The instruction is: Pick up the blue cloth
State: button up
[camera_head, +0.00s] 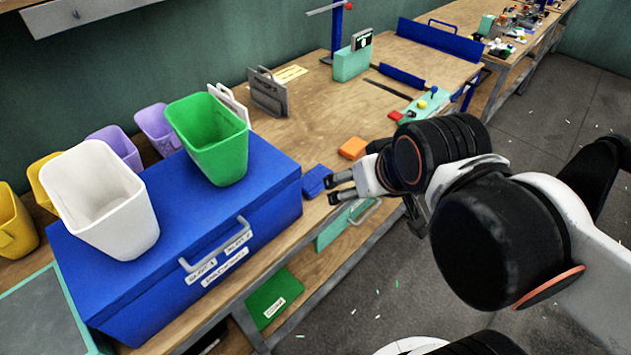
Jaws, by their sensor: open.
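A small blue folded cloth (316,181) lies on the wooden table, close to the right end of the big blue box. An orange block-like cloth (353,148) lies a little behind it and to the right. My gripper (331,189) comes in from the right, with its fingertips beside the right edge of the blue cloth. The jaws are open and empty. I cannot tell whether a fingertip touches the cloth.
The blue box (120,308) stands left of the cloth, bearing a white bin (100,200) and a green bin (207,138). Grey plates (268,93) stand behind. A teal device (352,63) is farther back. Bare wooden table (310,115) lies behind the cloth.

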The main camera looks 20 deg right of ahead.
aim_at(313, 183)
jog(key=i+l+u, duration=0.2)
jog(key=u, duration=0.15)
jog(key=i+l+u, duration=0.15)
jog(key=l+u, duration=0.2)
jog(key=i+l+u, duration=0.15)
jog(key=l+u, duration=0.2)
jog(key=k+j+z, duration=0.15)
jog(key=i+j, duration=0.05)
jog(key=j, duration=0.05)
